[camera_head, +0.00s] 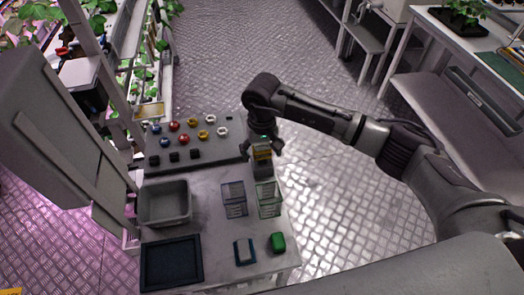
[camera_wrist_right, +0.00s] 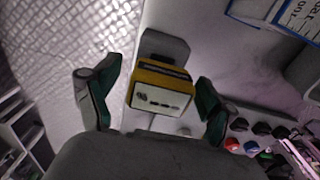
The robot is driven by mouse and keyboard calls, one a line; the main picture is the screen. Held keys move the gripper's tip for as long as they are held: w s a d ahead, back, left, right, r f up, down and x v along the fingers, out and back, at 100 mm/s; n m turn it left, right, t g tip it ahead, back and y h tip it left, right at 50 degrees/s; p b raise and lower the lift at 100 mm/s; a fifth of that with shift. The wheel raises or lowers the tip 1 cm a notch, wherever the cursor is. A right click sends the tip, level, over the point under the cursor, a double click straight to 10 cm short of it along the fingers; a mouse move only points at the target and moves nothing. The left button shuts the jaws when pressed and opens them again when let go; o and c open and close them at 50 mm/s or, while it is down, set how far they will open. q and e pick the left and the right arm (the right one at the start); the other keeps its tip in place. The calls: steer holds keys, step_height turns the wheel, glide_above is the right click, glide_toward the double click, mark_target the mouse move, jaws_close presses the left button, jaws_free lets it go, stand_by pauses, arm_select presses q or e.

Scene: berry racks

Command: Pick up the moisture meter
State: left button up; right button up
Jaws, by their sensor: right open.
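The moisture meter, a small yellow-edged device with a pale face, stands at the far right part of the work table in the head view (camera_head: 262,153). In the right wrist view the meter (camera_wrist_right: 161,90) sits upright against a grey holder or body. My right gripper (camera_head: 263,146) is above it with its fingers on either side. In the right wrist view the right gripper (camera_wrist_right: 155,100) is open, with a visible gap between each green-padded finger and the meter. My left gripper is not in view.
The table holds a grey bin (camera_head: 164,222), clear racks (camera_head: 233,210), a dark tray (camera_head: 171,284), a green object (camera_head: 278,242) and a board of coloured knobs (camera_head: 215,158). Plant racks stand at the left. A bench (camera_head: 415,120) is at the right. The metal floor between is clear.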

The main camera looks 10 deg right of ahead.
steer(key=c, duration=1.2)
steer(key=shift+c, duration=0.6)
steer(key=shift+r, duration=0.15)
